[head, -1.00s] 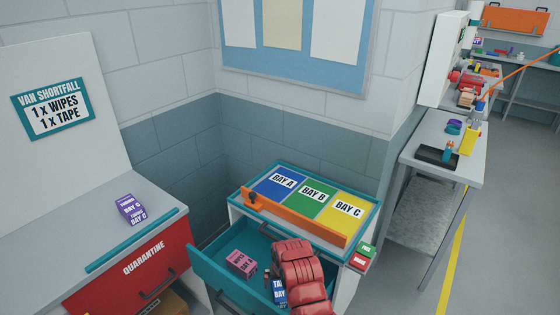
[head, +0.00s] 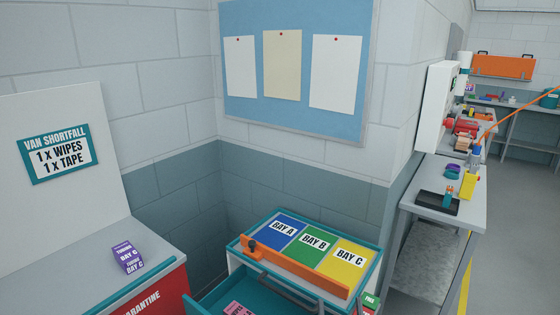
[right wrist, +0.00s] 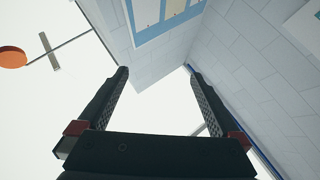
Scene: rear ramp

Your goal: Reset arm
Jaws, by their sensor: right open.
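My right gripper (right wrist: 157,85) is open and empty in the right wrist view. Its two dark fingers stand apart with the wall and pale ceiling behind them. In the head view I cannot make out its fingers. My left gripper is in neither view.
A cabinet with a tray of blue, green and yellow bays (head: 314,242) stands in the corner, an orange bar (head: 293,266) along its front. Its teal drawer (head: 203,306) is open below, a pink box (head: 236,308) inside. A purple box (head: 127,257) sits on the left counter (head: 82,251). A bench (head: 463,216) stands at right.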

